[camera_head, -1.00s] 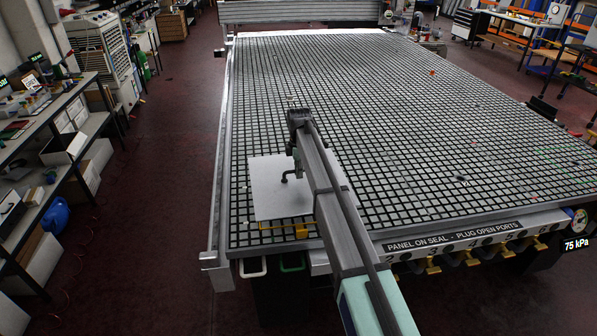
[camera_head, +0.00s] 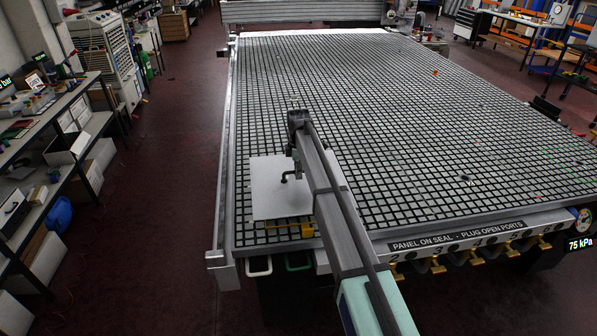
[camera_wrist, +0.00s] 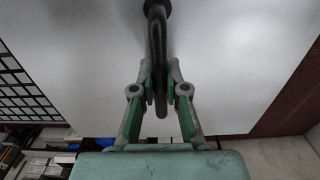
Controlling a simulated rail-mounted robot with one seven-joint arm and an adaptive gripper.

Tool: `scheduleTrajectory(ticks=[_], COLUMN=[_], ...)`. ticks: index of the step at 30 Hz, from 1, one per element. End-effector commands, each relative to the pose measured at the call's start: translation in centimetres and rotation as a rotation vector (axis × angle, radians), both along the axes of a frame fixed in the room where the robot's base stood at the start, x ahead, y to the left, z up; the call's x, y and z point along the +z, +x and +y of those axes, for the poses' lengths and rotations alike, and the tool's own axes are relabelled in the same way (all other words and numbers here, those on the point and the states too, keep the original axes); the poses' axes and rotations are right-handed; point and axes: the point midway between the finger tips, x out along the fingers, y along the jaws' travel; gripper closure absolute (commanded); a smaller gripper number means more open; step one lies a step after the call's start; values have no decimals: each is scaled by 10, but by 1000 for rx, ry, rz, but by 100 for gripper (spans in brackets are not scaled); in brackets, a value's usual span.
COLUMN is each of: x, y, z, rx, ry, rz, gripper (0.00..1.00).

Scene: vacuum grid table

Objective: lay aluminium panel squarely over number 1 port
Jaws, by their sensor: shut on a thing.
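The aluminium panel (camera_head: 270,190) is a pale square plate at the near left corner of the grid table (camera_head: 480,150). It lies flat on or just above the grid; I cannot tell which. A dark handle (camera_wrist: 157,60) stands on the panel and fills the middle of the wrist view. My gripper (camera_wrist: 160,95) is shut on this handle, with its green-lined fingers on either side of it. In the head view my gripper (camera_head: 291,176) is partly hidden by my arm. Number 1 port is not visible; the panel and my arm cover that area.
A yellow square-shaped piece (camera_head: 307,230) lies by the panel's near edge. Yellow valves (camera_head: 430,265) line the front edge under a label strip (camera_head: 455,236). A gauge display (camera_head: 579,244) reads 75 kPa. Shelves (camera_head: 50,170) stand at the left. The grid beyond is mostly clear.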

Motion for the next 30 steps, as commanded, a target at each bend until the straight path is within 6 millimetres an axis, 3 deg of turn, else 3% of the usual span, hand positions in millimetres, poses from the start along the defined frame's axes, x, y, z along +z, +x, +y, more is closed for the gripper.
scheduleTrajectory(ticks=[18, 30], x=[-53, -67], y=[0, 0], z=[0, 0], rx=[0, 0], ry=[0, 0], rz=[-1, -1], gripper=[100, 100])
